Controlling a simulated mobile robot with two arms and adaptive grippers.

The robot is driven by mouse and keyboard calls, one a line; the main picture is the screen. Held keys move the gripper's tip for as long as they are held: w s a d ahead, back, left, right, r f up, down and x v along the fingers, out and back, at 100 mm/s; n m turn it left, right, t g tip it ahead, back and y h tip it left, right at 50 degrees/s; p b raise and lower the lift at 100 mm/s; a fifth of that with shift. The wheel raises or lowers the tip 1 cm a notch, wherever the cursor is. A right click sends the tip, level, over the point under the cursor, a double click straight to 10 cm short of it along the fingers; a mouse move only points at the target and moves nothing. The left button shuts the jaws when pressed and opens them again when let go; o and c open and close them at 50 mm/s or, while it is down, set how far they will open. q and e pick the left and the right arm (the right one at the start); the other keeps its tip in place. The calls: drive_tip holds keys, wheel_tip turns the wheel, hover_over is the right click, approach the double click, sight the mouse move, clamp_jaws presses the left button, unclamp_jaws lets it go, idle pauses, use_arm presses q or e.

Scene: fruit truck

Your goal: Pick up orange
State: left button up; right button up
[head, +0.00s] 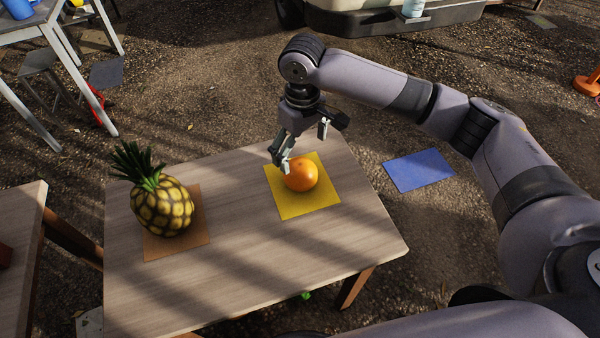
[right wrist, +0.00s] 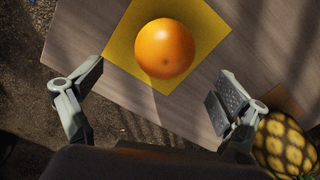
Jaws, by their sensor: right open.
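The orange (head: 301,174) sits on a yellow square mat (head: 296,208) on the wooden table (head: 250,268). My right gripper (head: 305,147) is open and empty, just behind and above the orange in the head view. In the right wrist view the orange (right wrist: 164,48) lies ahead of the two spread fingers (right wrist: 157,98), a little above the line between them and apart from both. My left gripper is not in view.
A pineapple (head: 163,208) stands on a brown mat (head: 190,241) at the table's left side. A blue mat (head: 418,170) lies on the ground to the right. Another table (head: 22,245) is at the left edge. The table's front and right parts are clear.

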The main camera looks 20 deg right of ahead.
sight(300, 164)
wheel_tip(300, 164, down, 3)
drive_tip(key=shift+f, duration=0.2)
drive_tip(key=f, duration=0.3)
drive_tip(key=shift+s+a+f, duration=0.2)
drive_tip(key=shift+a+f, duration=0.05)
drive_tip(key=shift+f, duration=0.65)
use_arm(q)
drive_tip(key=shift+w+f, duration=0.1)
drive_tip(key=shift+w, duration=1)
use_arm(e)
drive_tip(key=shift+c, duration=0.5)
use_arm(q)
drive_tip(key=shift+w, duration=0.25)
use_arm(e)
drive_tip(key=c, duration=1.4)
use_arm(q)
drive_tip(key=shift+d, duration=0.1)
